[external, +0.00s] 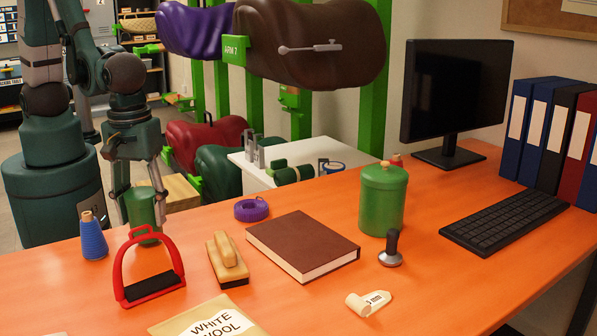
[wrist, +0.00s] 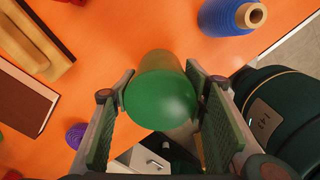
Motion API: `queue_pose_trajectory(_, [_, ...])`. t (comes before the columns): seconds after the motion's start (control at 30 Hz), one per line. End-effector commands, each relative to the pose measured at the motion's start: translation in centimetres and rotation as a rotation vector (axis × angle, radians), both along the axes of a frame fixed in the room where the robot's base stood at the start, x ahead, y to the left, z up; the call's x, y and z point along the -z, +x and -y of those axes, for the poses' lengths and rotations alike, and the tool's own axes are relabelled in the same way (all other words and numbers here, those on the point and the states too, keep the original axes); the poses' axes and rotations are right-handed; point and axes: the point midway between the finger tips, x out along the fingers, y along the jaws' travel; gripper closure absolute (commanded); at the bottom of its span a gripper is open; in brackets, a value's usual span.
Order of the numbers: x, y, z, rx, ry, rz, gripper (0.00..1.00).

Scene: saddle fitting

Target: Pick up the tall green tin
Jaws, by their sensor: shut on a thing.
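A plain green tin (external: 141,208) stands upright between the fingers of my gripper (external: 144,200), behind the red stirrup, near the back left edge of the orange table. In the wrist view my gripper (wrist: 160,92) has one finger on each side of the green tin (wrist: 162,88) and is shut on it. The stirrup partly hides the tin's foot in the external view. I cannot tell whether the tin rests on the table or is just above it. A wider green canister with a lid (external: 383,200) stands apart on the right.
The red stirrup (external: 150,286) is close in front of the tin, and a blue thread cone (external: 93,240) is to its left. A wooden brush (external: 227,262), purple tape roll (external: 251,209) and brown book (external: 302,242) lie to the right.

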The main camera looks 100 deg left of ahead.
Motion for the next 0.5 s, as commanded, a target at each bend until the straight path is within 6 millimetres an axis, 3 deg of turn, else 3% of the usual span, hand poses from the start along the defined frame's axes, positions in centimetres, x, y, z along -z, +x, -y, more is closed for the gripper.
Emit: queue_pose_trajectory(0.5, [-6.2,-0.1,0.0,0.000,0.000,0.000,0.73])
